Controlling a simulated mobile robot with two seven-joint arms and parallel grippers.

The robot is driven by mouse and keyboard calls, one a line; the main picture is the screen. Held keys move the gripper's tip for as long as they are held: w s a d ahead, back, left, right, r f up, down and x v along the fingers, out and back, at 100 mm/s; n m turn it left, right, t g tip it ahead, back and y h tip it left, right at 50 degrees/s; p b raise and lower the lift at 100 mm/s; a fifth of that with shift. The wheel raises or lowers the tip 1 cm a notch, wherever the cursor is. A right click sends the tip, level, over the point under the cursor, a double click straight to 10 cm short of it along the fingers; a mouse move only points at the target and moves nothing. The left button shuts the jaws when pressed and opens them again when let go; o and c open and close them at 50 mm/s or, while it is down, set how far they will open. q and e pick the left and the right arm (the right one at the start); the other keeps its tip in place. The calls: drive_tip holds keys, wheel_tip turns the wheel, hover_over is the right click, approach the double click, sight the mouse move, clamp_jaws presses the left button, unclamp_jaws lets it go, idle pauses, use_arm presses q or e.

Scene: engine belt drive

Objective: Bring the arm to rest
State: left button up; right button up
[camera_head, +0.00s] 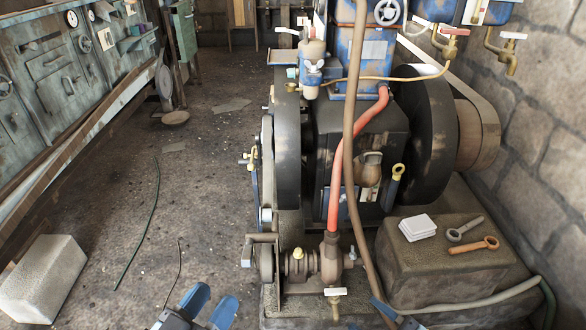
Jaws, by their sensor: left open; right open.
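My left gripper (208,306) shows at the bottom edge, left of the engine, with its two blue fingertips spread apart and nothing between them. My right gripper (397,316) only just shows at the bottom edge, right of the middle. Its fingertips are apart and I see nothing held in them; the rest of it is out of view. The engine (362,52) stands upright ahead of both grippers, with a blue body and large black flywheels. Both grippers appear clear of it, though the right one's gap to the hoses is hard to judge.
A red hose (338,180) and a brown hose (350,150) hang before the engine. A pale block (44,280) lies at left. The floor (190,200) between is mostly clear.

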drive_tip(key=s+d+m+h, duration=0.3)
drive_tip(key=d+m, duration=0.1)
drive_tip(key=m, duration=0.3)
drive_tip(key=w+a+r+m+t+h, duration=0.1)
drive_tip(key=w+a+r+m+t, duration=0.2)
drive_tip(key=a+r+m, duration=0.15)
drive_tip(key=d+r+g+h+p, duration=0.35)
drive_tip(key=r+p, duration=0.35)
drive_tip(key=p, duration=1.6)
use_arm(q)
drive_tip(key=s+a+r+g+y+p, duration=0.4)
drive_tip(key=a+r+g+y+p, duration=0.1)
drive_tip(key=p, duration=0.7)
wheel_tip(320, 180, up, 2)
drive_tip(key=shift+a+r+g+p, duration=0.1)
drive_tip(key=shift+a+g+p, duration=0.35)
drive_tip(key=shift+a, duration=0.65)
use_arm(e)
drive_tip(key=s+d+g+h, duration=0.1)
drive_tip(key=s+d, duration=0.1)
drive_tip(key=s+d+r+g+h, duration=0.1)
drive_tip(key=s, duration=0.1)
drive_tip(key=shift+d+r+m, duration=0.1)
drive_tip(key=shift+d+m, duration=0.15)
drive_tip(key=shift+d, duration=0.1)
